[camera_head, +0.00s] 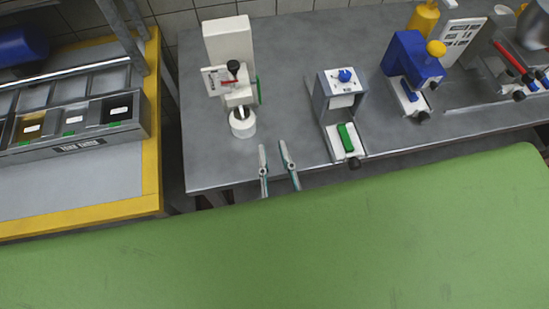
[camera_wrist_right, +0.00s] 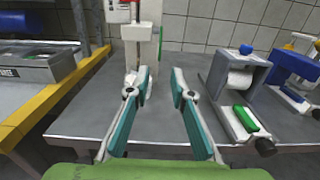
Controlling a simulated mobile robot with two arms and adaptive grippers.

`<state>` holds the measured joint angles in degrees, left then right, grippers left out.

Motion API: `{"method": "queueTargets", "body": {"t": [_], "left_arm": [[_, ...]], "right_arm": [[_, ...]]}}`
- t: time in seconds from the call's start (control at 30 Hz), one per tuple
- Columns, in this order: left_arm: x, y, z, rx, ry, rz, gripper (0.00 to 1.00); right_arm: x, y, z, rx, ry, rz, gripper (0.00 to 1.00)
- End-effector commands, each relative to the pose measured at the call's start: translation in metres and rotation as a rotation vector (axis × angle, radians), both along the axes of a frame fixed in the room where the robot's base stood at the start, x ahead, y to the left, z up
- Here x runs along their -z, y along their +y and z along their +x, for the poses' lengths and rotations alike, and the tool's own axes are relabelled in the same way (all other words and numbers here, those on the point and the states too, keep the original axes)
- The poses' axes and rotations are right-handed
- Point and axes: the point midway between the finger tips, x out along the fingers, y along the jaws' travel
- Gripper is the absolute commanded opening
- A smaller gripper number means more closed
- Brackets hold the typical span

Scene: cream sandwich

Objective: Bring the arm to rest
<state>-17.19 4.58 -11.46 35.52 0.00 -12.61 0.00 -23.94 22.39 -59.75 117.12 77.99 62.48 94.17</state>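My right gripper (camera_head: 276,170) shows in the head view at the front edge of the grey table, its two fingers apart and nothing between them. The right wrist view also shows this gripper (camera_wrist_right: 160,88), open and empty, pointing toward the white machine. A green surface covers the lower part of the head view and hides what lies under it; I cannot tell what it is. My left gripper does not show in either view.
A white machine (camera_head: 228,50) with a white cup (camera_head: 242,122) stands behind the gripper on the grey table (camera_head: 290,100). A grey device with a green block (camera_head: 346,138) is to the right, then a blue machine (camera_head: 412,60). A labelled bin rack (camera_head: 75,146) is on the yellow-edged table at left.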

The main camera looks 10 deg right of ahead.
Motion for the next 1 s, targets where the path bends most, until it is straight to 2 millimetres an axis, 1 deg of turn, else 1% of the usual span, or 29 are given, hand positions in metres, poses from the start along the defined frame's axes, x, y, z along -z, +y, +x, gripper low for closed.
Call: {"method": "queueTargets", "body": {"t": [0.03,0.17,0.67,0.73,0.77,0.87,0.97,1.0], "left_arm": [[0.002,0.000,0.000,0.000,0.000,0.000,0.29],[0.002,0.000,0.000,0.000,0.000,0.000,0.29],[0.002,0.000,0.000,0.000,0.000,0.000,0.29],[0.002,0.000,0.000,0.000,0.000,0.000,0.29],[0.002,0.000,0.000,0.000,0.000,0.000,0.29],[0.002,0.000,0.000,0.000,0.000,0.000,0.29],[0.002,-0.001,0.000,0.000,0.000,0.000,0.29],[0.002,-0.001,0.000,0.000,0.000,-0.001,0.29]], "right_arm": [[0.001,0.000,-0.003,0.000,0.001,0.000,0.22],[-0.001,0.000,-0.006,0.000,-0.001,0.000,0.22],[-0.001,0.000,-0.005,0.000,-0.001,-0.001,0.22],[-0.003,0.002,-0.004,-0.008,-0.008,-0.010,0.22],[-0.006,0.004,-0.003,-0.017,-0.016,-0.021,0.22],[-0.024,0.018,0.006,-0.081,-0.074,-0.104,0.22],[-0.053,0.044,0.015,-0.189,-0.178,-0.276,0.22],[-0.064,0.056,0.018,-0.235,-0.228,-0.370,0.22]]}}
